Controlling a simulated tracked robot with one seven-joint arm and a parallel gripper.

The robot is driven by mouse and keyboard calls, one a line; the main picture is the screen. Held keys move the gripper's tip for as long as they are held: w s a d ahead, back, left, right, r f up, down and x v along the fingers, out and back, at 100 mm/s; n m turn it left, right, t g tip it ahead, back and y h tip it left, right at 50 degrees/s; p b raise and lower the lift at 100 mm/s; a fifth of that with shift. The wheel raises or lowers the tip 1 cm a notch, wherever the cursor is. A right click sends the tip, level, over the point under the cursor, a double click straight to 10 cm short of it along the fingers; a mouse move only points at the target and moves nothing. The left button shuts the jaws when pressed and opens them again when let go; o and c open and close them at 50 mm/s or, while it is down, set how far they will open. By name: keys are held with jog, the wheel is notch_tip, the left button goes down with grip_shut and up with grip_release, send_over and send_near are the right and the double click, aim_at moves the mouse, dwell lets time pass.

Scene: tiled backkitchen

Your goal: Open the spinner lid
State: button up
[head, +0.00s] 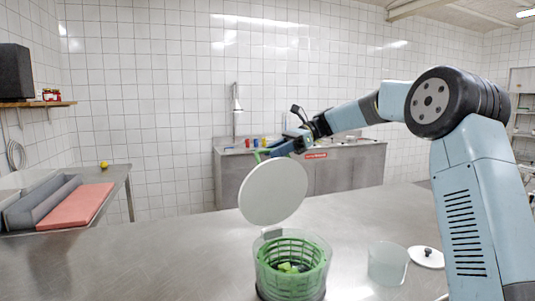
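The spinner is a clear round bowl (320,262) on a dark base, with a green slotted basket (290,248) inside. Green pieces lie in the basket. Its white round lid (272,193) stands raised and tilted up above the back rim, with its flat face towards me. A small pale hinge piece shows between lid and bowl. My gripper (268,153) is at the lid's top edge, partly behind it. A green part shows at the gripper's tip; I cannot tell what it belongs to. Whether the fingers are open or shut, or touch the lid, is not clear.
A clear container (388,264) and a white lid with a black knob (427,257) are right of the spinner. The steel table (150,262) is clear on the left. A sink counter (340,167) stands behind; a red board (77,206) lies far left.

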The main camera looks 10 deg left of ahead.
jog(key=v, duration=1.3)
jog(key=shift+c, duration=0.2)
